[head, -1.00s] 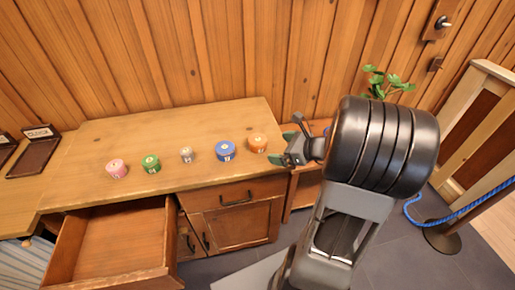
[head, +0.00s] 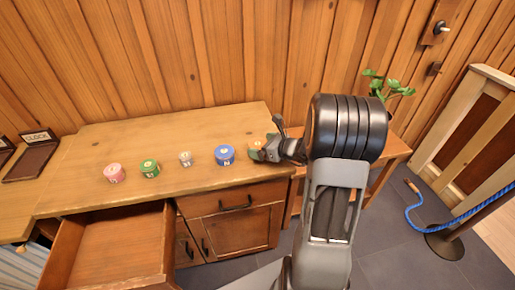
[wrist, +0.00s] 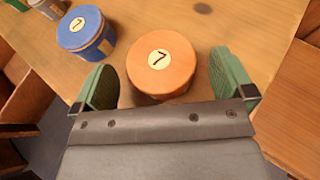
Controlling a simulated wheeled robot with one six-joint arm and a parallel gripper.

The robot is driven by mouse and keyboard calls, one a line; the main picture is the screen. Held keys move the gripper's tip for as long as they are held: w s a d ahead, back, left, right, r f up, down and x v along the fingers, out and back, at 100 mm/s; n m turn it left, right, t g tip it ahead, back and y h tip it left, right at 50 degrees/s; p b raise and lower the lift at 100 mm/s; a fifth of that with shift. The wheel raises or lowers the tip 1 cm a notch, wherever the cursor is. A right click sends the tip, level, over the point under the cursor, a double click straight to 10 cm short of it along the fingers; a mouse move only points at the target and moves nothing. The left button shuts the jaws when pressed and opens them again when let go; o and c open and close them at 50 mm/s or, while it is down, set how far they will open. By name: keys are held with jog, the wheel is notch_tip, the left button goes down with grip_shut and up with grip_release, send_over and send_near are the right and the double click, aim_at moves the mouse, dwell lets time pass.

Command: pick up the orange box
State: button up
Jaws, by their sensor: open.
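The orange box (wrist: 162,70) is a round, lidded box with a pale disc marked 7 on top. It stands upright on the wooden cabinet top. In the wrist view it sits between the two green fingers of my open gripper (wrist: 170,84), with a gap on each side, wider on the right. In the head view my gripper (head: 264,150) is at the right end of the cabinet top and hides much of the orange box (head: 254,147).
A blue box (head: 225,155) stands just left of the orange one, also in the wrist view (wrist: 86,32). A small pale box (head: 185,158), a green box (head: 149,168) and a pink box (head: 114,173) continue leftward. A drawer (head: 115,250) is pulled open below.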

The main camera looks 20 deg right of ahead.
jog(key=shift+x, duration=1.35)
jog(key=shift+r, duration=0.1)
jog(key=c, duration=1)
jog(key=shift+o, duration=0.2)
